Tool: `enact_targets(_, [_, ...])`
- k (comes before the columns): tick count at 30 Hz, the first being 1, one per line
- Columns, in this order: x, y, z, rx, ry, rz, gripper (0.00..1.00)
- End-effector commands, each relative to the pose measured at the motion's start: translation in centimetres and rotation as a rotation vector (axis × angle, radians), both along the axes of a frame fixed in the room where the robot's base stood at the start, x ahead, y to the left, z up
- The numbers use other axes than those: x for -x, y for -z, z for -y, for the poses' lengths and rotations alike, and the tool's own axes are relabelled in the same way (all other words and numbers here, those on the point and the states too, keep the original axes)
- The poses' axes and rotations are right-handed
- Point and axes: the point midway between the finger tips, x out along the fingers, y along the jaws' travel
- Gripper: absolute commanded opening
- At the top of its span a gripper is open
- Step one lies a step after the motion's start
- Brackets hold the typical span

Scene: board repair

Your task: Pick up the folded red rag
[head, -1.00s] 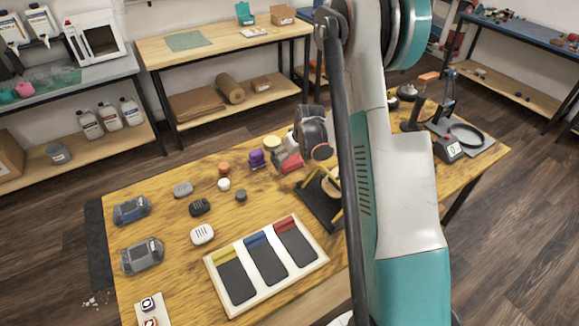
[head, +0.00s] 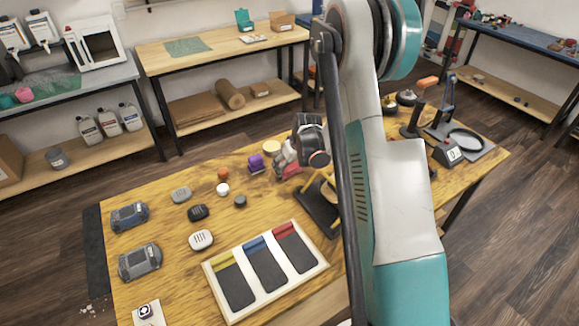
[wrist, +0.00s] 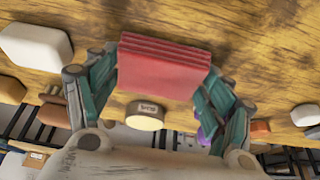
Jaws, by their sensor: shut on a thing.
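The folded red rag (wrist: 165,66) is a flat, layered red block in the upper middle of the wrist view. My gripper (wrist: 166,84) has its teal fingers on the rag's left and right sides, shut on it. In the head view my gripper (head: 284,158) is over the far part of the wooden table, and only a small bit of the rag (head: 292,171) shows below it. My arm hides part of the table there. I cannot tell whether the rag still touches the table.
A purple object (head: 256,164) and a yellow round piece (head: 272,147) stand close left of my gripper. A black stand (head: 317,208) is close to its right. A tray with yellow, blue and red-topped slots (head: 215,296) lies nearer. Several small pieces lie left.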

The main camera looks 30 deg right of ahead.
Motion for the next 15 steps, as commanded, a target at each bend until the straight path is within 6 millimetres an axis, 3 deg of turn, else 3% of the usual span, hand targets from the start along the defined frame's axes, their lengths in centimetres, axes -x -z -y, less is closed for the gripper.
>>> enact_targets(8, [0.0, -3.0, 0.0, 0.0, 0.0, 0.0, 0.58])
enact_targets(15, [0.0, -8.1, 0.0, 0.0, 0.0, 0.0, 0.58])
